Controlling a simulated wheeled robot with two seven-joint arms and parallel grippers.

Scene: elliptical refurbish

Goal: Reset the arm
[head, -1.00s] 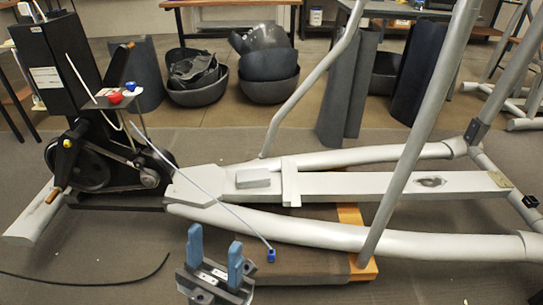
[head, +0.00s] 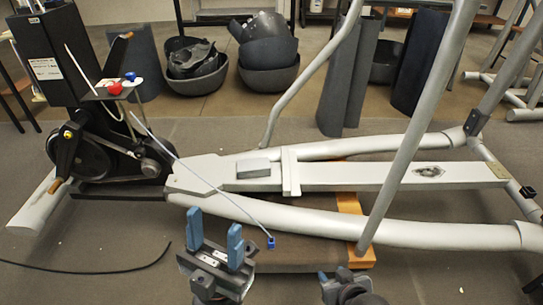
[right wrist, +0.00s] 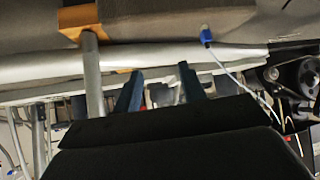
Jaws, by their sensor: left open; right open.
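My left gripper (head: 214,232) stands open and empty at the lower middle of the head view, its two blue fingers pointing up. It shows in front of the elliptical machine's near grey rail (head: 300,225); I cannot tell the gap. My right gripper (head: 340,284) shows only partly at the bottom edge of the head view. In the right wrist view my right gripper (right wrist: 160,88) has its two dark blue fingers apart with nothing held between them. The grey elliptical machine (head: 330,177) lies across the head view, with its black drive unit at the left.
A thin cable with a blue plug (head: 271,243) hangs over the near rail. A wooden block (head: 345,200) sits under the frame. A slanted grey post (head: 418,130) rises at right. A black cord (head: 95,271) lies on the floor. Dark tubs (head: 268,65) stand behind.

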